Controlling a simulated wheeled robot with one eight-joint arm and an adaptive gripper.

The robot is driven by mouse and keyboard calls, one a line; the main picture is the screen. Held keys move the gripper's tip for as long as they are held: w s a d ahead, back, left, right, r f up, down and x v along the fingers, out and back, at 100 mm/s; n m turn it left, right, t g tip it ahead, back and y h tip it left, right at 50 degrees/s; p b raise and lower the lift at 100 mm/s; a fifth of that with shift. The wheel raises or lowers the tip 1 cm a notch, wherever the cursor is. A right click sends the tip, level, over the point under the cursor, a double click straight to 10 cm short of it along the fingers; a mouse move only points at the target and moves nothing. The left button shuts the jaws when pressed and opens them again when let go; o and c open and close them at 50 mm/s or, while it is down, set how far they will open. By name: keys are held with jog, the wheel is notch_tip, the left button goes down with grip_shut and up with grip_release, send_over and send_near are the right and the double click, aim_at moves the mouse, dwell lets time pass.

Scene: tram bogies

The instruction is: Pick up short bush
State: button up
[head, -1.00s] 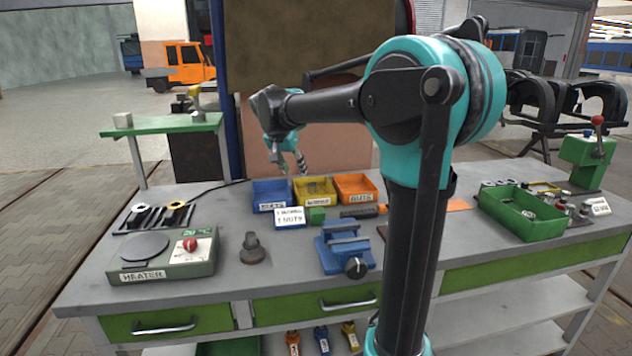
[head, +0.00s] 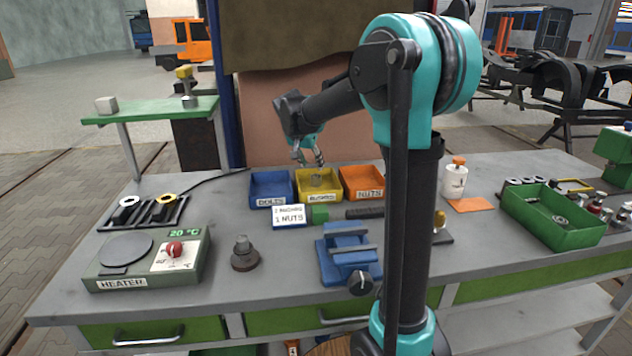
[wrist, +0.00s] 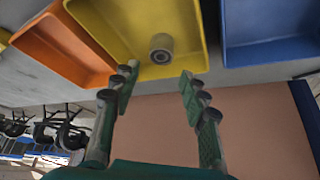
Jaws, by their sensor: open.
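A short grey bush (wrist: 161,47) with a round hole in its end sits in the yellow bin (wrist: 110,22) in the wrist view. The bush also shows small in the head view (head: 317,181), inside the yellow bin (head: 319,197) in the middle of three bins. My gripper (head: 310,163) is open and empty, above the back part of the yellow bin. In the wrist view my gripper (wrist: 158,76) has its two fingers spread, with the bush lying beyond and between the tips, apart from them.
A blue bin (head: 271,199) and an orange bin (head: 364,197) flank the yellow one closely. A sign (head: 289,216), a green block (head: 319,214) and a blue vise (head: 346,265) stand in front. A heater (head: 150,270) is at left, a green tray (head: 553,237) at right.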

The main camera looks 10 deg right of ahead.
aim_at(316, 176)
jog(key=shift+x, duration=4.35)
jog(key=shift+s+a, duration=0.1)
jog(key=shift+a, duration=0.05)
grip_shut()
